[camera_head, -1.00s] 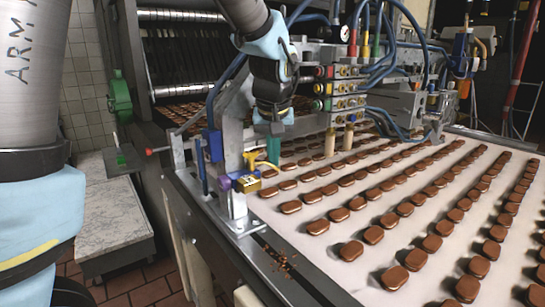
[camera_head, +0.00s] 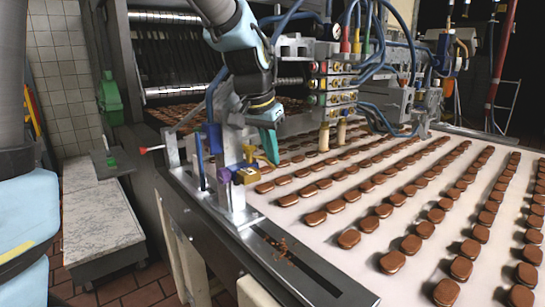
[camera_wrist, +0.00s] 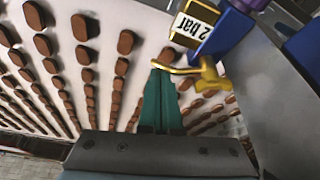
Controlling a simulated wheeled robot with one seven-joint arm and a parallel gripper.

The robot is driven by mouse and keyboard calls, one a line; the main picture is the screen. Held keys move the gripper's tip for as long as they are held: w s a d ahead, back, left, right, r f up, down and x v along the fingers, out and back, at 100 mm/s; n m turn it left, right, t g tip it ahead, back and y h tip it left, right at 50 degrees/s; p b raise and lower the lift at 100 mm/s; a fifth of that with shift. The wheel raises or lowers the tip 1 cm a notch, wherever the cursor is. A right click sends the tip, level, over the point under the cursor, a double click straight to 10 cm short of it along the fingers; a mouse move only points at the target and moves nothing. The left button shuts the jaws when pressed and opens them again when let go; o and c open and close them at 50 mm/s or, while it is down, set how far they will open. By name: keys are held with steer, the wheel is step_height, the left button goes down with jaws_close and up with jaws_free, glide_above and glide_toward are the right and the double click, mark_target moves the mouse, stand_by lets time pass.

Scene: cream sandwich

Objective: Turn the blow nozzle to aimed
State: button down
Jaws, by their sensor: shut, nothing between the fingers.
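The blow nozzle is a yellow block (camera_head: 246,176) with a brass upper part, beside a purple part on the metal bracket at the conveyor's near left corner. In the wrist view the yellow nozzle part (camera_wrist: 211,76) has a white "2 bar" label behind it, and a thin gold tube (camera_wrist: 178,70) runs left from it. My gripper (camera_head: 274,160) has teal fingers, shut and empty, pointing down just right of the nozzle. In the wrist view the fingertips (camera_wrist: 163,72) lie close to the gold tube; I cannot tell whether they touch it.
Rows of chocolate pieces (camera_head: 383,211) lie on the white belt (camera_head: 330,190) under and right of my gripper. The metal bracket (camera_head: 234,205), blue tubes and a valve block (camera_head: 335,85) crowd the area around it. A red-tipped lever (camera_head: 144,150) sticks out at left.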

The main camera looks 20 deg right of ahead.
steer(key=m+b, duration=0.1)
steer(key=a+m, duration=0.1)
steer(key=shift+s+f+m+g+b, duration=0.15)
steer(key=shift+s+m+g+b, duration=0.2)
steer(key=shift+s+m+g, duration=0.05)
steer(key=a+m+b, duration=0.1)
steer(key=m, duration=0.1)
steer(key=s+a+m+g+b, duration=0.1)
steer(key=m, duration=0.1)
steer(key=shift+a+h+b, duration=0.15)
steer(key=shift+h+b, duration=0.15)
steer(key=shift+b, duration=0.05)
steer(key=shift+a, duration=0.1)
steer(key=shift+r, duration=0.2)
